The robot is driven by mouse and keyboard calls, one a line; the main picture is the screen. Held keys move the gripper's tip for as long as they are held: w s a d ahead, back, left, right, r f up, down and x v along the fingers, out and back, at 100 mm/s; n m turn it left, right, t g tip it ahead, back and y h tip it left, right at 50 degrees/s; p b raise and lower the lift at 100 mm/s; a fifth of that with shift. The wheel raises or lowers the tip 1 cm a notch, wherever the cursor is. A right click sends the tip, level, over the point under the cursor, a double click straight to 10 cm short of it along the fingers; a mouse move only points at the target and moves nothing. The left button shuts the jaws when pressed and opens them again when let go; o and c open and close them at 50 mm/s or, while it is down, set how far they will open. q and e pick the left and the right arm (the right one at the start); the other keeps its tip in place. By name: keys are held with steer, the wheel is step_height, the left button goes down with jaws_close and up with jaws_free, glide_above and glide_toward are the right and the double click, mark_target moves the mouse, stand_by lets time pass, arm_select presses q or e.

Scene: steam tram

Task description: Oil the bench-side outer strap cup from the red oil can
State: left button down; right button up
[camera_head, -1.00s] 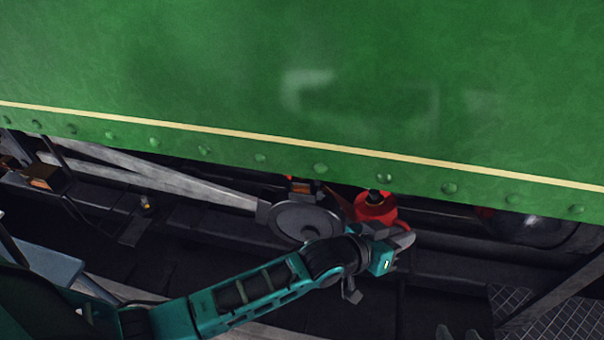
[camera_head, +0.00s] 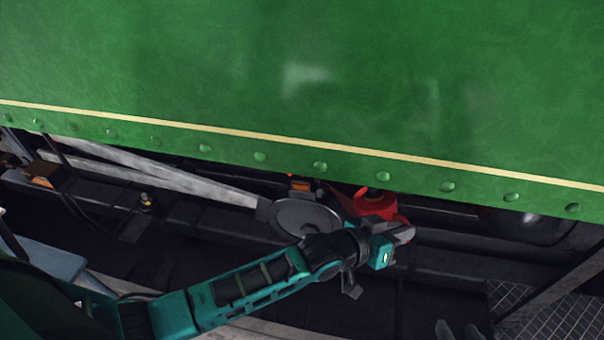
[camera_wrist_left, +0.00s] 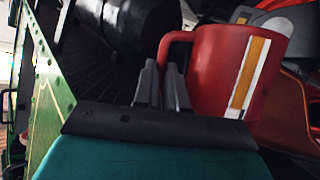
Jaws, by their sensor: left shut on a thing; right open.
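The red oil can (camera_head: 372,204) is under the green panel's lower edge, partly hidden by it. Its red body and handle, with a yellow and white stripe, show in the left wrist view (camera_wrist_left: 215,70). My left gripper (camera_head: 402,234) is shut on the can at its handle side; the fingers (camera_wrist_left: 163,85) stand beside the handle. The can's spout tip is hidden in both views. A small orange-faced block (camera_head: 300,185) sits by the grey round rod end (camera_head: 303,219), left of the can; I cannot tell whether it is the strap cup. My right gripper (camera_head: 459,330) shows only its grey fingertips, apart and empty.
The riveted green panel (camera_head: 300,90) overhangs the rods and hides what is behind. A long grey rod (camera_head: 190,180) runs left from the round end. Another orange-faced block (camera_head: 42,172) is at far left. A metal grating (camera_head: 560,318) lies lower right.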

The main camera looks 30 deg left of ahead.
arm_select(q)
steer(key=shift+r, duration=0.1)
step_height(320, 180, down, 6)
steer(key=m+y+b, duration=0.1)
steer(key=m, duration=0.1)
steer(key=shift+f+m+y, duration=0.2)
steer(key=shift+m+y, duration=0.1)
steer(key=shift+y, duration=0.1)
steer(key=shift+w+a, duration=0.1)
stand_by(0.5)
